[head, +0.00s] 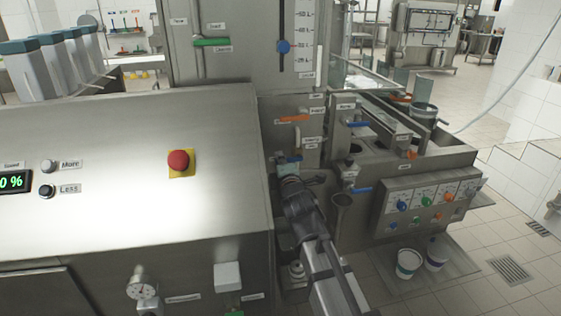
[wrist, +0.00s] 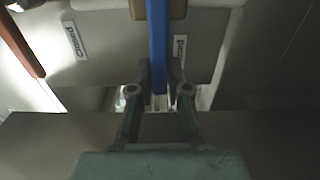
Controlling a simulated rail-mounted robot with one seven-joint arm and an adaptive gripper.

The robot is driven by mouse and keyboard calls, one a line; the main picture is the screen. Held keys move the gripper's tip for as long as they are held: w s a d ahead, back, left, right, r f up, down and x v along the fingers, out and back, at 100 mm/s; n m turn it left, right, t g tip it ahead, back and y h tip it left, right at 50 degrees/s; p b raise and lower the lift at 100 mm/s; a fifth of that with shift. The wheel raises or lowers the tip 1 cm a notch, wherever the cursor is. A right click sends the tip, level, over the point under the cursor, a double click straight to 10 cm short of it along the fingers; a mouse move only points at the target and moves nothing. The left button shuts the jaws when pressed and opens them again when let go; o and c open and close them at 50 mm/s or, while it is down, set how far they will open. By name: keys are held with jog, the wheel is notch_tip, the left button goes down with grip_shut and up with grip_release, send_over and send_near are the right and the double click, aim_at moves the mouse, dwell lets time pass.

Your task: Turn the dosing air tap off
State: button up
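A blue lever (wrist: 157,45) stands upright in the middle of the wrist view, in front of a grey panel. Its lower end lies between the two fingertips of my gripper (wrist: 160,78). The fingers are close on either side of the lever; I cannot tell whether both touch it. Labels flank the lever, and the left one seems to read "Closed". In the head view my gripper (head: 289,172) is at the panel beside the machine's front, and it largely hides the lever there. No readable label names the dosing air tap.
An orange lever (head: 295,118) is above my gripper, and an orange-brown bar (wrist: 20,42) shows at the wrist view's left. Blue levers (head: 357,124) and a control box (head: 425,205) are to the right. A red button (head: 178,160) is on the left cabinet. Cups (head: 408,262) stand low right.

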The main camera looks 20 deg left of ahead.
jog(key=shift+o, duration=1.2)
jog(key=v, duration=0.7)
jog(key=shift+s+d, duration=0.15)
jog(key=shift+s, duration=0.05)
